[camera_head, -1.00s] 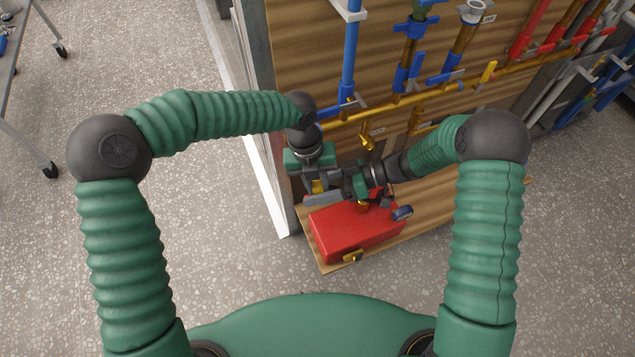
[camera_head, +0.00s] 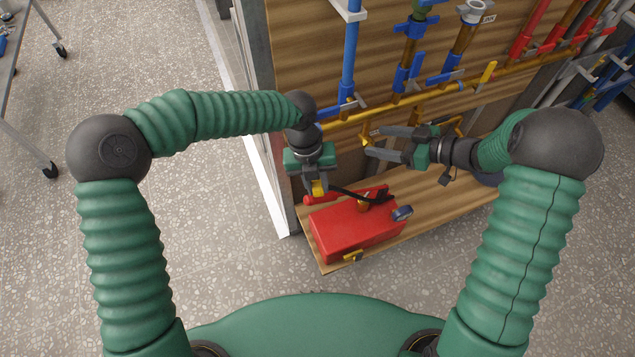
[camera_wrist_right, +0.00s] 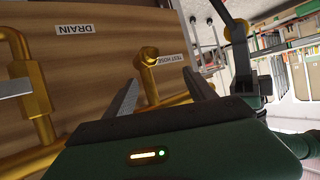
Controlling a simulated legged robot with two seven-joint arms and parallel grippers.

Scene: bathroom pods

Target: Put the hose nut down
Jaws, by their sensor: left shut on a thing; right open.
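My left gripper (camera_head: 318,192) is shut on a small yellow-and-dark thing at the back left of the red toolbox (camera_head: 345,232). A thin black length runs right from it over the toolbox. A small brass piece (camera_head: 363,203), possibly the hose nut, shows at the toolbox's back edge; I cannot tell whether it is loose or attached. My right gripper (camera_head: 366,141) is open and empty, facing left near the brass test hose outlet (camera_wrist_right: 148,55). In the right wrist view the outlet shows between and beyond the open fingers.
The toolbox stands on a wooden shelf (camera_head: 440,205) with bare room to its right. A wooden panel (camera_head: 310,60) behind carries a brass pipe, blue pipes and valves. The "TEST HOSE" label (camera_wrist_right: 170,60) and "DRAIN" label (camera_wrist_right: 75,28) mark the panel. A blue-rimmed round thing (camera_head: 402,213) sits at the toolbox's right.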

